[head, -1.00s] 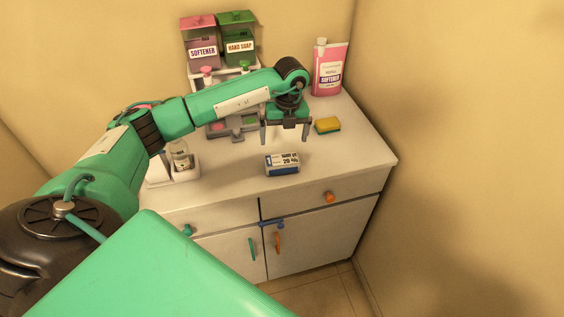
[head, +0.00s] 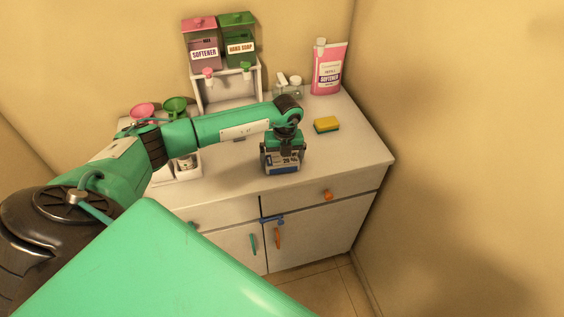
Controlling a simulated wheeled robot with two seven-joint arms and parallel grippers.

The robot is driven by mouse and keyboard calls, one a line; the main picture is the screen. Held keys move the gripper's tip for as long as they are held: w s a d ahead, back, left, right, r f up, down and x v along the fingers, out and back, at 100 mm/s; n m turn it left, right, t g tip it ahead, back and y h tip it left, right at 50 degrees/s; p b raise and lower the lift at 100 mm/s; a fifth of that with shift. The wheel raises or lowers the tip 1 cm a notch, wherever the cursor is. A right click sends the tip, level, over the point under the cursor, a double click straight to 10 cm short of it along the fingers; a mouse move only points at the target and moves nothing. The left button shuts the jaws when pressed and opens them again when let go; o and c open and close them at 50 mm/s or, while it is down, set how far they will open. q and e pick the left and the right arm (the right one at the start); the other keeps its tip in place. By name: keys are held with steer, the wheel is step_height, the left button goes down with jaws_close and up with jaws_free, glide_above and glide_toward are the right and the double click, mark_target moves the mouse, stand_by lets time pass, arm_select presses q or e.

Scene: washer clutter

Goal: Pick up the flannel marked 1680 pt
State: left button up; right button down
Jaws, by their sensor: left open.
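I can make out no flannel and no marking 1680 pt. A small white and blue packet (head: 284,168) with dark print, partly legible as "20", lies near the front of the white counter. My left gripper (head: 283,165) points down over the packet. Its fingers are open, one at each side of it, and it hides the packet's upper part. I cannot tell whether the fingers touch it. My right gripper is not in view.
A yellow and green sponge (head: 327,125) lies right of my gripper. A pink softener bottle (head: 328,68) stands behind it. Softener (head: 203,52) and hand soap (head: 240,48) dispensers stand on a white stand (head: 255,86). The counter's right front is clear.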

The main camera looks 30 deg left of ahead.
arm_select(q)
steer(key=c, duration=0.6)
steer(key=shift+r, duration=0.1)
